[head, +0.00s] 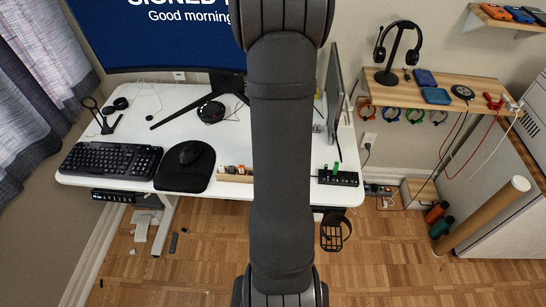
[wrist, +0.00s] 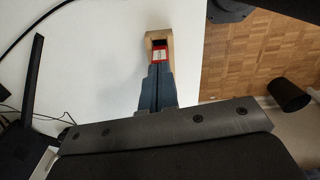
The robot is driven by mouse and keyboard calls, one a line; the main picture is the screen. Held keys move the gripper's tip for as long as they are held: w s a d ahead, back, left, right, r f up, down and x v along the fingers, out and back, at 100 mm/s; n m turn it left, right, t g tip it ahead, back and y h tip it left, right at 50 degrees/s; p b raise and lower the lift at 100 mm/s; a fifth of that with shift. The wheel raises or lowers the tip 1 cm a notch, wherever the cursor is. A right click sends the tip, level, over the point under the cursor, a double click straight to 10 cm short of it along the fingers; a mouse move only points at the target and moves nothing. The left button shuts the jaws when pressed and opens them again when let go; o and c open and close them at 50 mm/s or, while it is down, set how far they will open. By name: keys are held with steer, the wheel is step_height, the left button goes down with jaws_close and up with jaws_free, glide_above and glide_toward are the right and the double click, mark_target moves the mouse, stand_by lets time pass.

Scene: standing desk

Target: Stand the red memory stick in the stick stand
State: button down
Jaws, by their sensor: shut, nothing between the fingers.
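In the wrist view, a small red piece with a pale label (wrist: 159,54), which looks like the red memory stick, sits inside the end of a narrow wooden holder (wrist: 149,38). My gripper (wrist: 160,68) is shut and empty, with its fingertips just in front of the red piece; I cannot tell whether they touch it. In the head view, my arm hides the gripper and the middle of the desk. A wooden tray (head: 222,177) with small items shows left of my arm. A black block (head: 347,179) with upright green pieces stands right of it. I cannot tell which is the stick stand.
The white desk (head: 125,202) carries a keyboard (head: 110,158), a mouse (head: 189,153) on a black pad, and a monitor (head: 150,35). A wooden shelf (head: 455,95) with headphones is at the right. The desk's front edge is close to the tray and the black block.

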steer(key=shift+f, duration=0.35)
step_height(320, 180, up, 20)
stand_by(1.0)
step_height(320, 180, down, 19)
steer(key=shift+w+f, duration=0.1)
steer(key=shift+f, duration=0.1)
stand_by(0.6)
steer(key=shift+f, duration=0.35)
stand_by(0.3)
steer(key=shift+r, duration=0.1)
step_height(320, 180, up, 20)
stand_by(0.8)
